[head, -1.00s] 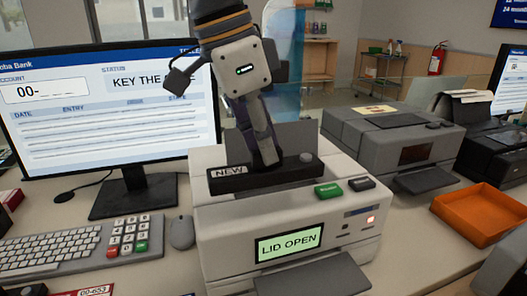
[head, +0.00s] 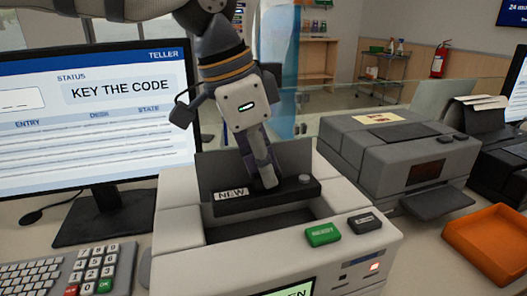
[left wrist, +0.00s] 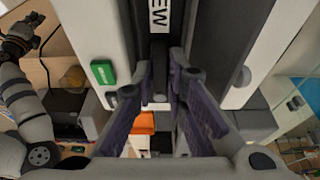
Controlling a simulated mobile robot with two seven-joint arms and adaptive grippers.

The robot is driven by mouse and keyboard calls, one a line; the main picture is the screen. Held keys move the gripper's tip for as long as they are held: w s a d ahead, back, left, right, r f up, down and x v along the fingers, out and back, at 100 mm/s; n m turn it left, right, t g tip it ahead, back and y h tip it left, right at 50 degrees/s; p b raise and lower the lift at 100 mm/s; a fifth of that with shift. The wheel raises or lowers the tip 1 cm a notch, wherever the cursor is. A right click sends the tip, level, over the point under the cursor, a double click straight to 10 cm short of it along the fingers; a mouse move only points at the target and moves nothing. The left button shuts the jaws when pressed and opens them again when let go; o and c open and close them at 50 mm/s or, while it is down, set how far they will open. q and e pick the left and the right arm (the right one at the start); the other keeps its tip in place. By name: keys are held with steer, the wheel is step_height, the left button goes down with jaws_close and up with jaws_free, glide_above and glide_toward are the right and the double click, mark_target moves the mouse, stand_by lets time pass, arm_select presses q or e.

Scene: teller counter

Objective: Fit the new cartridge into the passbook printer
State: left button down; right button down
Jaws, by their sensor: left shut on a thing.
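The new cartridge (head: 285,199) is a long black bar with a white NEW label at its left end and a grey knob at its right. My left gripper (head: 264,183) is shut on its middle from above. The passbook printer (head: 185,255) is off-white with its dark lid (head: 215,168) raised. The cartridge is at the back of the open bay (head: 250,228), in front of the lid; its exact height is unclear. The left wrist view shows part of the label (left wrist: 158,14) beyond the fingers. My right gripper (left wrist: 20,38) shows small at that view's left edge, its jaws unclear.
A green button (head: 323,234) and a dark button (head: 364,223) sit on the printer's front top. A monitor (head: 110,130) and keypad (head: 103,268) stand left. A grey printer (head: 400,150) and an orange tray (head: 490,240) are at right.

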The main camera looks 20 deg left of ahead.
mark_target(260, 189)
arm_select(q)
steer(key=shift+f, duration=2.9)
steer(key=c, duration=1.5)
jaws_free()
steer(key=shift+c, duration=0.2)
steer(key=shift+r, duration=4.5)
